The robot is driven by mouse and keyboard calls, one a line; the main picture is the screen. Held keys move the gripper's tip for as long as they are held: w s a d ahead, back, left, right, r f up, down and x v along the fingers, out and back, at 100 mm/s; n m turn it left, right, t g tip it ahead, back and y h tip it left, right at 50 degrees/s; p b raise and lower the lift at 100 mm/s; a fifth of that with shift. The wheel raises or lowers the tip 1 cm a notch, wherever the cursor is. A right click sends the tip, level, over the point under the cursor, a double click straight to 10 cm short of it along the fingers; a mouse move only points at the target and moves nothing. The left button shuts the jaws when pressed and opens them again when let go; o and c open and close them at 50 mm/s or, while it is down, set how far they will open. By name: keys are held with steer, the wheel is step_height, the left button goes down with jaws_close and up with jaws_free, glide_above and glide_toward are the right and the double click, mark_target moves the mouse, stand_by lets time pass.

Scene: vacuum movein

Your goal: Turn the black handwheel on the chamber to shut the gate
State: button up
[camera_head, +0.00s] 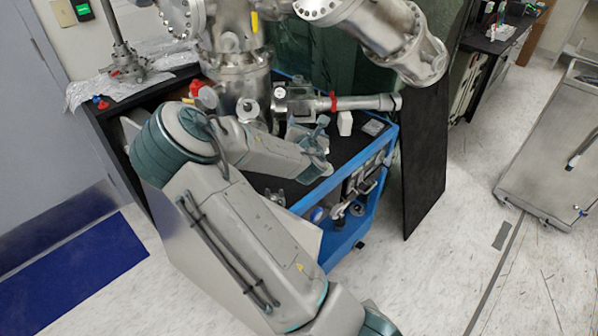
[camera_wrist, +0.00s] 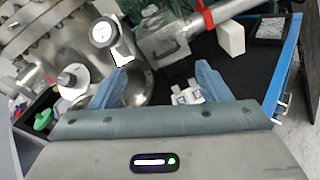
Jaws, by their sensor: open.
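The steel chamber (camera_head: 232,72) stands at the back of the cart in the head view. In the wrist view its flanged body (camera_wrist: 45,40) fills the upper left. I cannot make out a black handwheel for certain in either view. A round, pale-faced part with a dark rim (camera_wrist: 102,33) is on the chamber side in the wrist view. My gripper (camera_head: 322,145) is over the cart's right part, in front of the chamber. In the wrist view my gripper (camera_wrist: 160,68) is open, its two blue-grey fingers apart with nothing held between them.
A horizontal metal tube with a red band (camera_head: 333,102) runs right from the chamber, behind my gripper. A white block (camera_head: 345,123) stands on the blue-edged cart (camera_head: 350,172). A dark panel (camera_head: 425,160) leans at its right. A grey metal cart (camera_head: 550,150) stands farther right, with clear floor between.

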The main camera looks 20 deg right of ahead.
steer(key=s+f+m+g, duration=0.4)
steer(key=s+m+g, duration=0.1)
steer(key=m, duration=0.5)
steer(key=s+a+r+m+g+y+b, duration=0.1)
steer(key=s+a+m+g+y, duration=0.2)
steer(key=s+a+m, duration=0.5)
steer(key=shift+s+m+y, duration=0.2)
steer(key=shift+m+y, duration=0.1)
steer(key=shift+y, duration=0.1)
steer(key=shift+d, duration=0.1)
